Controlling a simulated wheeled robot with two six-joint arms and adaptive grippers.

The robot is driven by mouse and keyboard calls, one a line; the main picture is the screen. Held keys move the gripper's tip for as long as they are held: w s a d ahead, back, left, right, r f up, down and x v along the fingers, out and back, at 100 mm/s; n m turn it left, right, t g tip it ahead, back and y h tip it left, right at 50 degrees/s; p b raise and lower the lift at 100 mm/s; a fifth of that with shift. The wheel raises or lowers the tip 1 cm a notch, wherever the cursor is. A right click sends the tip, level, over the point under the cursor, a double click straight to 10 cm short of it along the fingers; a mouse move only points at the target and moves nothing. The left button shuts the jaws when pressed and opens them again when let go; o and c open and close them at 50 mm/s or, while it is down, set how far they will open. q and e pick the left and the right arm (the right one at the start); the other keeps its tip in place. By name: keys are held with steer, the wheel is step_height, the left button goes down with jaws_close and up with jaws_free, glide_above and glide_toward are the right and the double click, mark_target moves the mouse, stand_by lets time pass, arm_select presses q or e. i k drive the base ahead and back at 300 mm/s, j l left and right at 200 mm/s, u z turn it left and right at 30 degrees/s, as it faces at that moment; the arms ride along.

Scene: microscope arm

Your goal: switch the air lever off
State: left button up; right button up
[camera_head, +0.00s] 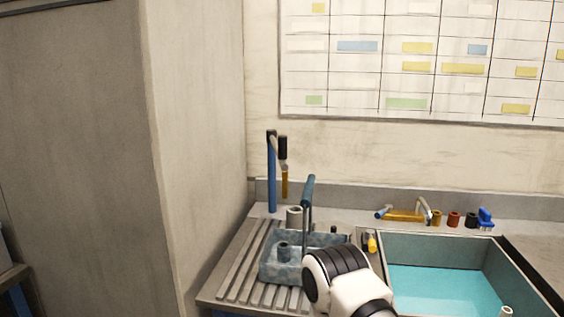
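No part is marked as the air lever, so I cannot tell for sure which one it is. A blue post (271,178) stands upright at the back left of the bench, with a black-gripped handle (283,149) and a yellow part hanging below it. An orange bar with a blue end (403,215) lies low on the back ledge, beside a pale curved spout. A rounded black and white arm link (338,272) of mine rises at the bottom centre. Neither gripper's fingers show; the link hides part of the tray behind it.
A ribbed drainboard (239,272) holds a blue-grey tray (283,270) with a tall blue-topped piece (307,192) by it. A sink (436,247) with turquoise water lies right. Small coloured fittings (453,218) line the back ledge. A tall cabinet (197,140) closes off the left.

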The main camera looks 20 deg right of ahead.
mark_target(369, 234)
steer(key=z, duration=1.3)
